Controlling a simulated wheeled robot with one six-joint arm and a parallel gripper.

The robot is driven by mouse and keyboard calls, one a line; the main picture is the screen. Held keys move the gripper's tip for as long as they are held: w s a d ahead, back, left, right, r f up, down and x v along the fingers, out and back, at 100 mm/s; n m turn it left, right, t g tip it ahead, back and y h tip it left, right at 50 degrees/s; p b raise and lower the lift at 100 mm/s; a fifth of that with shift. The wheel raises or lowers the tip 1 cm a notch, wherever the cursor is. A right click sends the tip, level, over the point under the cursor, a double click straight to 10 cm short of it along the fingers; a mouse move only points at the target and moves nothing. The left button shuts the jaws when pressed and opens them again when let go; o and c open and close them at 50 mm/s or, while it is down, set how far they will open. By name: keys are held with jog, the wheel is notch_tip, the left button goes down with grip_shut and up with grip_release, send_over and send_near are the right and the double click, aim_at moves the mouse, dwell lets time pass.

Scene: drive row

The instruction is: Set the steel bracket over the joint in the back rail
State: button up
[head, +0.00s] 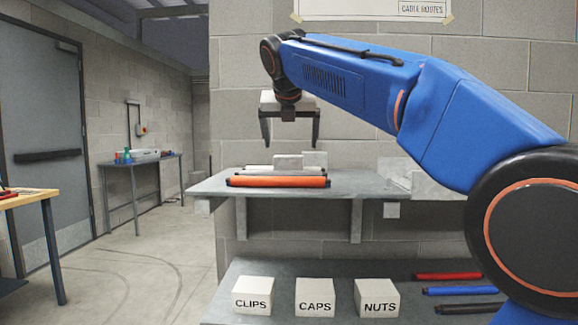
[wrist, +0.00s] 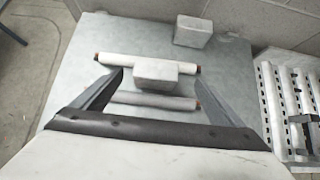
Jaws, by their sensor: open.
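My gripper (head: 291,140) is open and empty, fingers pointing down above the wall shelf; its fingers also show in the wrist view (wrist: 165,95). Below it, a pale grey block (wrist: 155,70) lies between the fingertips as seen from the wrist, apart from them. It overlaps the middle of a white tube (wrist: 112,59) with reddish ends, the far rail; I cannot tell whether it rests on it. A second pale block (wrist: 192,31) stands farther back. I cannot tell for sure which piece is the steel bracket.
An orange tube (head: 278,181) lies along the shelf's front (head: 215,185). A slotted metal piece (wrist: 285,90) is at the right, with a dark part on it. Below, boxes marked CLIPS (head: 252,296), CAPS (head: 315,297) and NUTS (head: 377,298) stand on a lower surface.

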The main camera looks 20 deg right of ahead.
jog(key=shift+a+x, duration=0.2)
jog(key=shift+x, duration=1.1)
jog(key=shift+a+x, duration=0.2)
jog(key=shift+x, duration=1.15)
jog(key=c, duration=1.3)
jog(key=shift+r, duration=4.95)
jog(key=shift+c, duration=0.2)
